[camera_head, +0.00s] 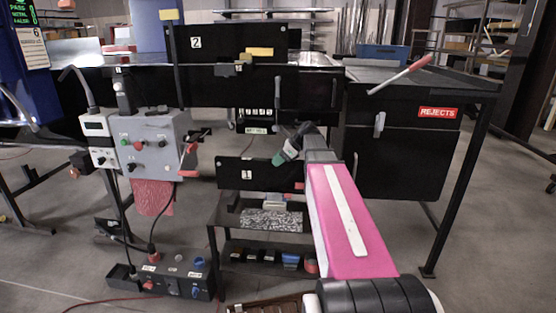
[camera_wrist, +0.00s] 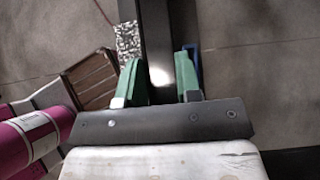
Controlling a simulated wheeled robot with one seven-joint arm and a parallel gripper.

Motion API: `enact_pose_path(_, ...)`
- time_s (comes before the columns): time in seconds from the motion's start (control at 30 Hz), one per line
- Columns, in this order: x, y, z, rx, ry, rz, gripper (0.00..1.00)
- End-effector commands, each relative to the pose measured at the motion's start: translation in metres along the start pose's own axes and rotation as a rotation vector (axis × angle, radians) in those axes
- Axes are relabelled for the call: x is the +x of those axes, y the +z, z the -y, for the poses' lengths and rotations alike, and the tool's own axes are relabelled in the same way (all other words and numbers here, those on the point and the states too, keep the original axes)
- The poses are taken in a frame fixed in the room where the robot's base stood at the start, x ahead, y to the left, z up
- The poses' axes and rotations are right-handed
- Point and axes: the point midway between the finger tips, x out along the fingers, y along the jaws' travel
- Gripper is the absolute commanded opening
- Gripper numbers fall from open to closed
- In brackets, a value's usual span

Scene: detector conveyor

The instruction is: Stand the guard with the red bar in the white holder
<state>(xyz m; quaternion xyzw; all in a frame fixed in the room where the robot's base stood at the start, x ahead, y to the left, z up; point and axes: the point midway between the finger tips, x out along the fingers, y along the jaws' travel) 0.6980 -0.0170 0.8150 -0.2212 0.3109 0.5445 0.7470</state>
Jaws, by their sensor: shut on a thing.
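My gripper (camera_head: 289,147), with green fingers, is low in front of the conveyor frame. In the wrist view my gripper (camera_wrist: 161,80) has its fingers on both sides of a dark, shiny strip (camera_wrist: 156,35) that runs away from me. In the head view the fingers overlap a black panel marked 1 (camera_head: 242,172), which stands level. A small red patch (camera_head: 299,186) shows at its lower right, beside my arm; this may be the red bar. My arm hides the panel's right end. I cannot make out a white holder for certain.
A black panel marked 2 (camera_head: 222,46) with a yellow bar (camera_head: 259,52) stands higher on the conveyor. A grey control box (camera_head: 157,150) is left, a pedal box (camera_head: 172,277) on the floor. The black REJECTS bin (camera_head: 400,160) stands right. A low shelf (camera_head: 232,215) lies below panel 1.

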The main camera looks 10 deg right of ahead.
Motion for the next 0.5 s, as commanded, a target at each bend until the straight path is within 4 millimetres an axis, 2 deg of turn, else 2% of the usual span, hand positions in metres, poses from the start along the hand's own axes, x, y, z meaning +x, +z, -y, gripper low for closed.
enact_pose_path(0.5,0.0028,-0.0023,0.0001,0.001,0.0,0.003,0.0)
